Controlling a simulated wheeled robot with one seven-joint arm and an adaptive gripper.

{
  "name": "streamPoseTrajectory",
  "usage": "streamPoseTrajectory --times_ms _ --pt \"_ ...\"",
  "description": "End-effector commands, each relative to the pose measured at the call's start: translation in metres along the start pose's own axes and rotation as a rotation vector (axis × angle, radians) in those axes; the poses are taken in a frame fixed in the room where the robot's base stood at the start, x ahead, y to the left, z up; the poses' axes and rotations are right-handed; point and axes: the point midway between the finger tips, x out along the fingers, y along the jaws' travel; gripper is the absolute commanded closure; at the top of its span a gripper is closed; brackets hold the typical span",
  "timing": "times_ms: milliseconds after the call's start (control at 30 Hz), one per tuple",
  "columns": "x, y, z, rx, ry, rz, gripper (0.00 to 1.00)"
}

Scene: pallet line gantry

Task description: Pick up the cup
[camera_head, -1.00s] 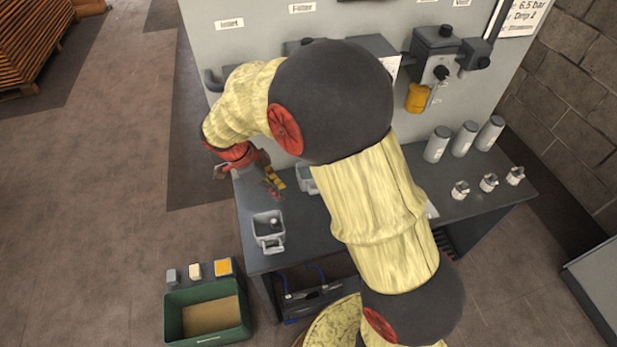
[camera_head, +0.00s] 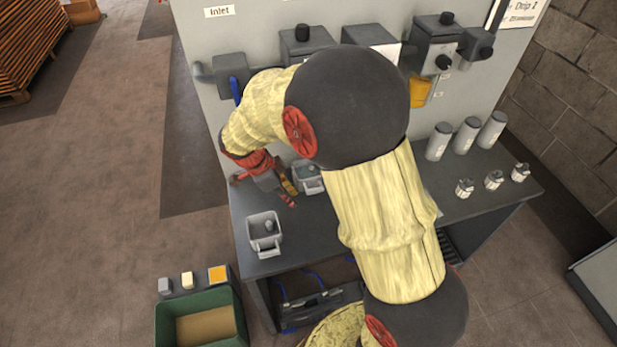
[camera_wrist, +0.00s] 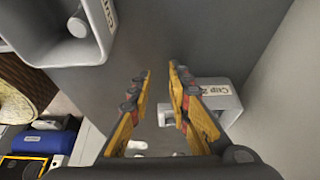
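Two grey square cups stand on the dark bench. The nearer cup (camera_head: 264,243) sits at the bench's left front, with a round peg-like piece inside; in the wrist view it is the large cup (camera_wrist: 45,52) at upper left, its label partly cut off. The other cup (camera_head: 308,180), farther back, is partly hidden by my arm; in the wrist view a cup labelled "Cup 2" (camera_wrist: 228,106) lies right of my fingers. My gripper (camera_wrist: 160,72) is open with nothing between its fingertips. In the head view my gripper (camera_head: 289,198) is just left of the farther cup; contact is unclear.
A grey panel (camera_head: 300,25) with valve boxes rises behind the bench (camera_head: 300,235). Several grey cylinders (camera_head: 467,135) and small white fittings (camera_head: 465,188) stand at the right. A green bin (camera_head: 207,325) is on the floor at lower left.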

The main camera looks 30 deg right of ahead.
Motion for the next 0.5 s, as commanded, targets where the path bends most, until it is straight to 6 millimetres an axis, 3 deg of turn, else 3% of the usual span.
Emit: streamPoseTrajectory --times_ms 100,367,500 --pt "0.005 0.000 -0.015 0.000 0.000 0.000 0.81" --pt "0.013 0.000 -0.032 0.002 -0.001 0.000 0.81" --pt "0.021 0.000 -0.054 0.003 0.000 0.001 0.81"
